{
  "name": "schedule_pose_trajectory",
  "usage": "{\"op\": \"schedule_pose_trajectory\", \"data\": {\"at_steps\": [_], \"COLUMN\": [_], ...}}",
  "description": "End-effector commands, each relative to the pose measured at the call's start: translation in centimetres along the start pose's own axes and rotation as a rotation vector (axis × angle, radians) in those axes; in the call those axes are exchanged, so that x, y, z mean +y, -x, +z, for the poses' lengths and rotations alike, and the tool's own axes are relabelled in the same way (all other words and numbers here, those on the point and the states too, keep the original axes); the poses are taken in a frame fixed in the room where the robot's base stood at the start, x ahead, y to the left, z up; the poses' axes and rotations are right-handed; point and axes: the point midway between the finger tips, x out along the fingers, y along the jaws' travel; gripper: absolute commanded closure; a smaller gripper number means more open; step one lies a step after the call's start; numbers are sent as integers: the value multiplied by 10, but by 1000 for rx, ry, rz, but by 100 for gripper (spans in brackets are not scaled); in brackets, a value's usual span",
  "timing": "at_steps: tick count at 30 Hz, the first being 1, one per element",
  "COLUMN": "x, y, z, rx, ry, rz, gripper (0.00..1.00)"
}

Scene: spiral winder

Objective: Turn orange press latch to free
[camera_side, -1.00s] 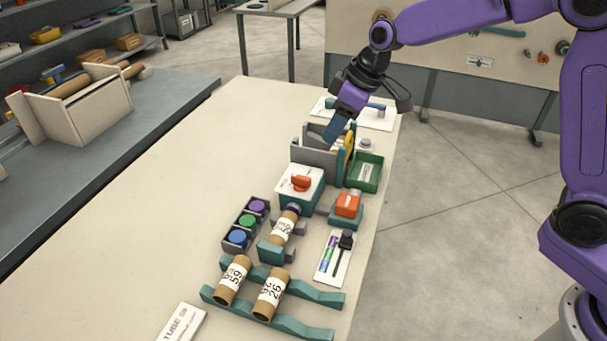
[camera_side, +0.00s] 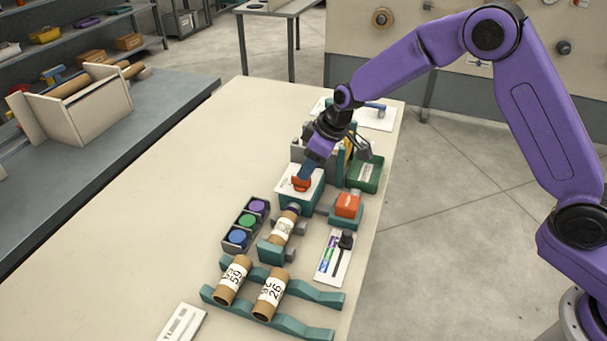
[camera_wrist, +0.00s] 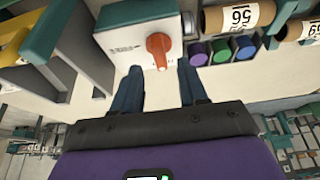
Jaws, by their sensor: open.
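The orange press latch (camera_side: 301,184) is a knob on the white top of a teal-sided box (camera_side: 313,198). In the wrist view the orange latch (camera_wrist: 158,50) stands on the white panel, its pointed end toward my gripper. My gripper (camera_side: 302,177) is just over the latch in the side view, and its blue fingers hide part of it. In the wrist view my gripper (camera_wrist: 158,72) is open, with one finger on each side of the latch's near end. I cannot tell whether either finger touches it.
A cardboard tube (camera_side: 284,229) sits in a holder in front of the box. A rack with purple, green and blue round pieces (camera_side: 247,222) is to its left. An orange block (camera_side: 347,205) and a green bin (camera_side: 367,174) stand to the right. The left of the table is clear.

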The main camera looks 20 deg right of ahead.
Motion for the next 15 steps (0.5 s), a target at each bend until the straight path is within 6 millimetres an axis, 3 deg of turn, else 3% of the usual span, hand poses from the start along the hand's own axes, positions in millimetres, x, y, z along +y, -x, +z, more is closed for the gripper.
{"op": "schedule_pose_trajectory", "data": {"at_steps": [6, 15], "x": [0, 0], "y": [-30, -42], "z": [0, 0], "rx": [-1, 0], "ry": [1, -1], "rz": [0, 0], "gripper": [57, 57]}}
